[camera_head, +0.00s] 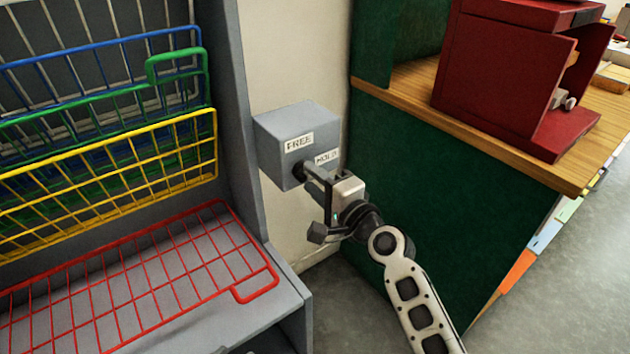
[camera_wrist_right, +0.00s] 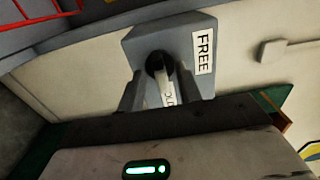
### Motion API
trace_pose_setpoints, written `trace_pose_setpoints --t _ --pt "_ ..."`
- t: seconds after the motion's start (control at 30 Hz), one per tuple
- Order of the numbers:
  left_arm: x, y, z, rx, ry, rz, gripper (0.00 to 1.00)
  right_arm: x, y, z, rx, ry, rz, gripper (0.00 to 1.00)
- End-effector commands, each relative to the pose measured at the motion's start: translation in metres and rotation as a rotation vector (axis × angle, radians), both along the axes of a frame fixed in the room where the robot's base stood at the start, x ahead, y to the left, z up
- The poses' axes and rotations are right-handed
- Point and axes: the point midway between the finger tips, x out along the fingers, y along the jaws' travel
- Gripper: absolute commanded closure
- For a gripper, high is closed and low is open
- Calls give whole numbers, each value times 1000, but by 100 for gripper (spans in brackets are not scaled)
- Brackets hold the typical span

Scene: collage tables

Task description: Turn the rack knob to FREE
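A grey box (camera_head: 277,140) is fixed to the side of the rack in the head view, with a FREE label (camera_head: 299,142) at its upper front and a HOLD label (camera_head: 327,157) lower right. The dark round rack knob (camera_head: 298,171) is on its front face, partly hidden by my right gripper (camera_head: 313,200). In the right wrist view the knob (camera_wrist_right: 157,64) lies between the spread fingers of the gripper (camera_wrist_right: 160,88), with a gap beside it. The HOLD label is partly covered there; the FREE label (camera_wrist_right: 204,50) is clear. My left gripper is not in view.
The grey rack (camera_head: 250,110) at left holds blue, green, yellow and red wire shelves (camera_head: 140,285). A green cabinet (camera_head: 420,200) with a wooden top and a red box (camera_head: 500,80) stands at right, close to my right arm. Open floor (camera_head: 590,250) lies beyond.

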Motion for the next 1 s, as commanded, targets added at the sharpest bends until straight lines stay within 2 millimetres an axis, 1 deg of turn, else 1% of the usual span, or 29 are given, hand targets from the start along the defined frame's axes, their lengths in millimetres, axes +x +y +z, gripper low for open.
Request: trace_pose_setpoints --t 0.3,0.37,0.4,0.43,0.77,1.0 --pt "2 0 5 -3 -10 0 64 2 2 0 0 0 0 65" --pt "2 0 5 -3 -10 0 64 2 1 0 0 0 0 82" --pt "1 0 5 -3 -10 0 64 2 1 0 0 0 0 93" --pt "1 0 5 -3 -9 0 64 2 1 0 0 0 0 100" --pt "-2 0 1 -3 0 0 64 2 1 0 -17 -12 0 100" --pt "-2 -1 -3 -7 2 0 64 2 1 -1 -105 -75 0 100"
